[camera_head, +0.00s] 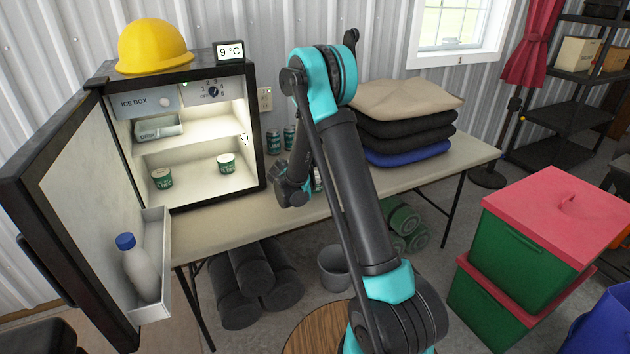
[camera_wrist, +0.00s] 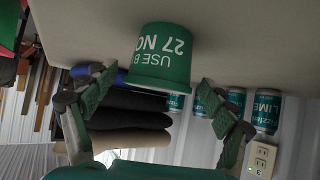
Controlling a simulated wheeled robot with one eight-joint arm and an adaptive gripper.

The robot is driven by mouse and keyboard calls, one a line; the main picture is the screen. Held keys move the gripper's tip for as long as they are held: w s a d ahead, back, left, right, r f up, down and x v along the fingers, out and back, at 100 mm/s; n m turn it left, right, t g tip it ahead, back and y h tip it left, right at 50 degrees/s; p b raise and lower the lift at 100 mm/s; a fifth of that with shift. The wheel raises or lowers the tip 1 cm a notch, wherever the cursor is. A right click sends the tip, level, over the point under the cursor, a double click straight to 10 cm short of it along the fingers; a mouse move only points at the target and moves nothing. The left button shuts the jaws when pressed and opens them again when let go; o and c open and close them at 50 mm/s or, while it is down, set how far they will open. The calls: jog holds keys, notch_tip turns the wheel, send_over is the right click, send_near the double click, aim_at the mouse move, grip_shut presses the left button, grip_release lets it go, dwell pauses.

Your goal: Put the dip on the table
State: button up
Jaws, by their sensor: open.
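A green dip tub with white "USE BY 27 NO…" print (camera_wrist: 165,55) stands on the pale table (camera_wrist: 255,40) in the wrist view, which is upside down. It sits between the spread fingers of my gripper (camera_wrist: 157,82), with gaps on both sides, so my gripper is open. In the head view my gripper (camera_head: 290,187) is low over the table (camera_head: 215,225), and my arm hides most of the tub there. Two similar green and white tubs, a left one (camera_head: 162,179) and a right one (camera_head: 226,164), stand inside the open fridge.
The fridge door (camera_head: 70,215) hangs open at left, with a bottle (camera_head: 138,268) in its shelf. Teal cans (camera_head: 273,141) stand behind my gripper; a wall socket shows there too. Folded cushions (camera_head: 410,125) lie on the table's right. Red-lidded green crates (camera_head: 535,240) stand at right.

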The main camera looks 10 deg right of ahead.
jog(key=v, duration=1)
jog(key=s+d+r+n+g+y, duration=0.25)
jog(key=s+d, duration=0.65)
jog(key=s, duration=0.6)
jog(key=s+f+n+g+y, duration=0.2)
jog(key=s+f+n+y, duration=0.1)
jog(key=s, duration=1.6)
jog(key=shift+s+d+n+y, duration=0.35)
jog(key=shift+n+y, duration=0.3)
jog(key=shift+n, duration=0.4)
